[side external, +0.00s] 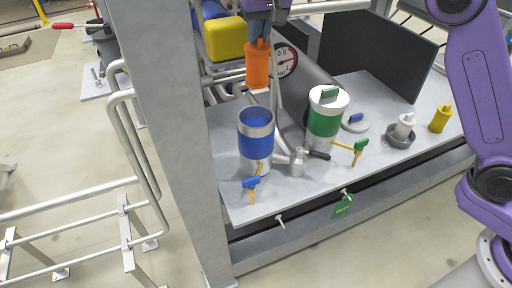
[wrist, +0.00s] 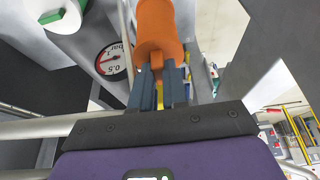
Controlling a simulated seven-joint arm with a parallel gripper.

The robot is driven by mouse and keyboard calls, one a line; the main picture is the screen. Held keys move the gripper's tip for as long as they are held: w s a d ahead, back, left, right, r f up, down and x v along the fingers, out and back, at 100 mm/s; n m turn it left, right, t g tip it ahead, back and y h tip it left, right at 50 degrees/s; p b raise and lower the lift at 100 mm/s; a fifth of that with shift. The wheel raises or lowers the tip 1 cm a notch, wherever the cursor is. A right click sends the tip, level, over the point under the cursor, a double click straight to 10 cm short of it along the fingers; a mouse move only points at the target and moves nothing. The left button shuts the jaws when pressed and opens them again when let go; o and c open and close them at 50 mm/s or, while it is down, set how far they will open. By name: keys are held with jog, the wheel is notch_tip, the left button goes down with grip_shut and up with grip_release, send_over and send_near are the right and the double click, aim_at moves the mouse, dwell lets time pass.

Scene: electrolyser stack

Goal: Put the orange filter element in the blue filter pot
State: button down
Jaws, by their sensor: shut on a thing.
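The orange filter element (side external: 257,68) hangs upright below my gripper (side external: 259,42) in the side external view. My gripper is shut on the narrow top of the element. The wrist view also shows the orange element (wrist: 156,30) between the fingers of my gripper (wrist: 158,82). The blue filter pot (side external: 256,142) stands open-topped on the grey bench, with a metal rim and a blue inside. The element is above the pot's height and about over its opening, clearly apart from it. The pot is not recognisable in the wrist view.
A green-banded pot (side external: 326,112) with a white lid stands right of the blue pot, with a pressure gauge (side external: 287,60) behind. A blue-handled lid (side external: 355,123) lies right.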

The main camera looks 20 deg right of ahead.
notch_tip(320, 180, down, 23)
jog(key=shift+a+f, duration=0.1)
jog(key=shift+a, duration=0.05)
dwell(0.8)
jog(key=c, duration=1.1)
grip_release()
jog(key=shift+f, duration=0.1)
jog(key=shift+c, duration=0.2)
jog(key=v, duration=1.2)
jog(key=shift+s, duration=0.1)
